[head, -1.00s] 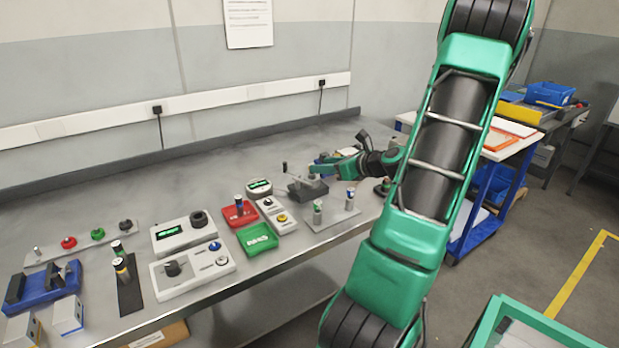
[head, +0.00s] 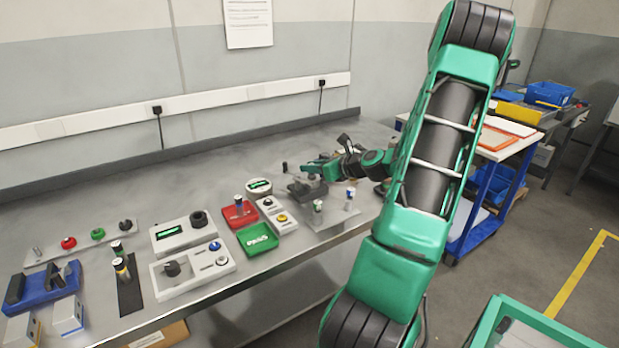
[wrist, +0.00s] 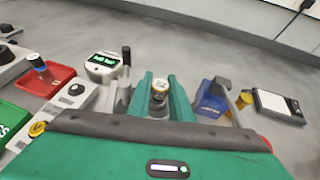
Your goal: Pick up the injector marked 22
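In the wrist view, a small upright injector (wrist: 158,92) with a white cap and a yellowish band stands between the two green fingers of my gripper (wrist: 159,96). The marking on its cap is too small to read. The fingers flank it closely, and I cannot tell whether they touch it. In the head view my gripper (head: 318,170) is low over the back right of the bench, by a grey fixture with a lever (head: 306,189). Other injectors stand on a red tray (head: 239,202), on a plate at the right (head: 349,197), and in a dark holder (head: 121,268).
A round gauge (wrist: 103,66) and a dark lever handle (wrist: 126,60) are close left of the fingers. A blue block (wrist: 210,98) and a yellow knob (wrist: 243,99) are close right. A green tray (head: 257,238) and control boxes (head: 193,269) occupy the bench front. The back is clear.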

